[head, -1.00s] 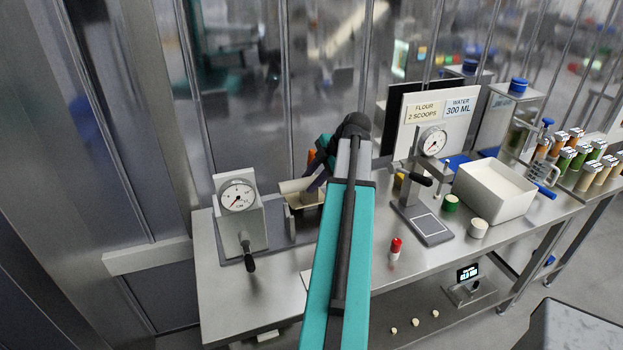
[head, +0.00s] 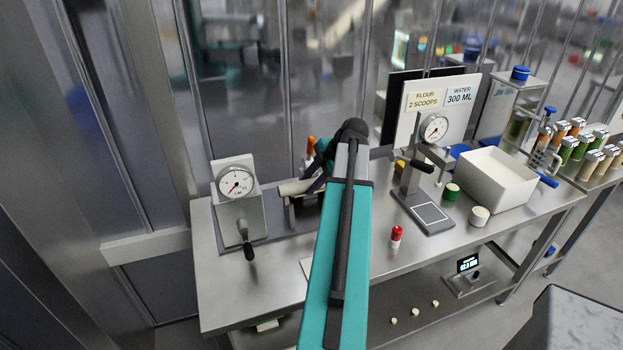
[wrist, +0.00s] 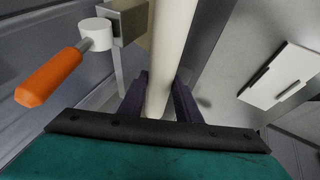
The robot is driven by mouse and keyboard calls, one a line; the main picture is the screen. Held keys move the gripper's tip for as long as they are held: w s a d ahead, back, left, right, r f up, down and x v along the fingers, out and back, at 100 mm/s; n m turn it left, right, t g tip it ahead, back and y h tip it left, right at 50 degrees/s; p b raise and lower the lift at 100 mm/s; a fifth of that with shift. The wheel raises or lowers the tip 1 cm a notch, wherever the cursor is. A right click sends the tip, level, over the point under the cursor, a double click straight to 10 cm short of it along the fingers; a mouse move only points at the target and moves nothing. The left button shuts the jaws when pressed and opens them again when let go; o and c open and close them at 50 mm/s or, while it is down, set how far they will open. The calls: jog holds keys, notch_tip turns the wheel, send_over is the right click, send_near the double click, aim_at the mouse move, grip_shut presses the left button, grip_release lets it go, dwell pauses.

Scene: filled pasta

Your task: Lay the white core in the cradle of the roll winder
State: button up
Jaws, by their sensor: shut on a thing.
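The white core (wrist: 168,50) is a long pale cylinder running up the middle of the wrist view. My gripper (wrist: 161,97) is shut on it, one dark finger on each side. In the head view the core's end (head: 297,187) shows left of my gripper (head: 322,172), lying level over the roll winder (head: 290,213). The winder's orange crank handle (wrist: 50,77) and metal block (wrist: 128,22) are left of the core in the wrist view, the block very close to it. My arm hides most of the cradle, and I cannot tell whether the core touches it.
A dial gauge (head: 236,185) with a black lever stands left of the winder. Right of my arm are a second dial press (head: 430,170), a red-capped vial (head: 396,237) and a white bin (head: 495,180).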

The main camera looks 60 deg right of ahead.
jog(key=shift+f+b, duration=0.65)
jog(key=shift+f, duration=0.25)
jog(key=o, duration=1.3)
jog(key=shift+c, duration=0.2)
jog(key=shift+r, duration=0.1)
jog(key=b+v, duration=0.3)
jog(key=v, duration=1)
jog(key=shift+r+b, duration=0.25)
jog(key=shift+b, duration=0.1)
jog(key=shift+s, duration=0.2)
